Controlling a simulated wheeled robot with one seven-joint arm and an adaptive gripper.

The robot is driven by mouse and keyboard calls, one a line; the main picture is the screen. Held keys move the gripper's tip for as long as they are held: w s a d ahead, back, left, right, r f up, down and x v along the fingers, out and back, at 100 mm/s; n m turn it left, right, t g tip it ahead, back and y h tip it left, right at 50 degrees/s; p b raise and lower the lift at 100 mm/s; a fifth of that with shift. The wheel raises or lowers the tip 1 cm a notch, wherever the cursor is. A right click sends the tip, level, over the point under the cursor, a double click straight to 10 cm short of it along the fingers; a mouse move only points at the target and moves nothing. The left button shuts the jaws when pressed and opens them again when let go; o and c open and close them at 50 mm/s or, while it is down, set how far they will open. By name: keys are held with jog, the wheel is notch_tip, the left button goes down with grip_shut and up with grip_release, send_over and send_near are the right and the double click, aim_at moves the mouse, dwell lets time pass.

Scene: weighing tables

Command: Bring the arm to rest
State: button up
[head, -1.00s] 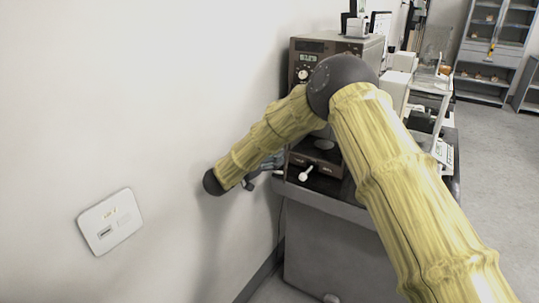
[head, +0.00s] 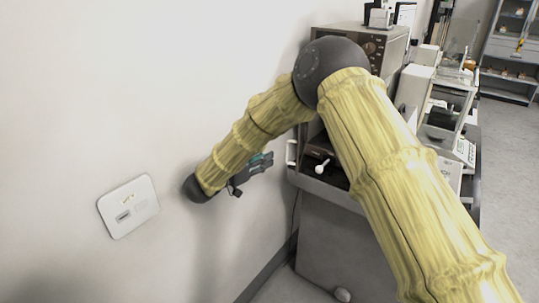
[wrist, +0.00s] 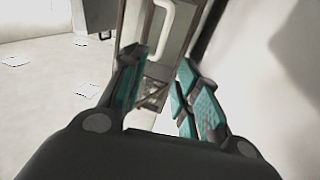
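My arm, yellow and bamboo-like with dark joints, reaches from the lower right and bends down to the left near the white wall. My gripper (head: 255,170) shows partly past the arm's end, beside the wall and left of the bench front. In the wrist view my gripper (wrist: 165,95) has its two teal-padded fingers spread apart, with nothing between them. A pale handle and a grey cabinet-like surface show beyond the fingers there.
A dark bench (head: 335,225) stands right of the gripper, with a brown instrument (head: 368,48) and white weighing devices (head: 414,86) on it. A wall plate (head: 128,206) is at left. Open floor (head: 505,150) lies at right, before grey shelves (head: 508,50).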

jog(key=shift+s+a, duration=0.2)
jog(key=s+d+f+n+t+y, duration=0.1)
jog(key=s+d+f+n+y, duration=0.15)
jog(key=f, duration=0.75)
jog(key=s+d+f+n+t+y, duration=0.15)
jog(key=d+f+n+y, duration=0.25)
jog(key=f, duration=0.6)
jog(key=s+d+f+n+g+y, duration=0.2)
jog(key=s+d+f+g+y, duration=0.3)
jog(key=s+f, duration=0.85)
jog(key=s+d+f+g, duration=0.2)
jog(key=s+d+g, duration=0.1)
jog(key=s, duration=0.9)
jog(key=s+d+f+n+g+y, duration=0.1)
jog(key=s+d+f+g, duration=0.2)
jog(key=s, duration=0.9)
jog(key=s+d+f+g+y, duration=0.1)
jog(key=s+d+f+g, duration=0.2)
jog(key=s, duration=0.9)
jog(key=shift+s+d, duration=0.25)
jog(key=shift+d, duration=0.65)
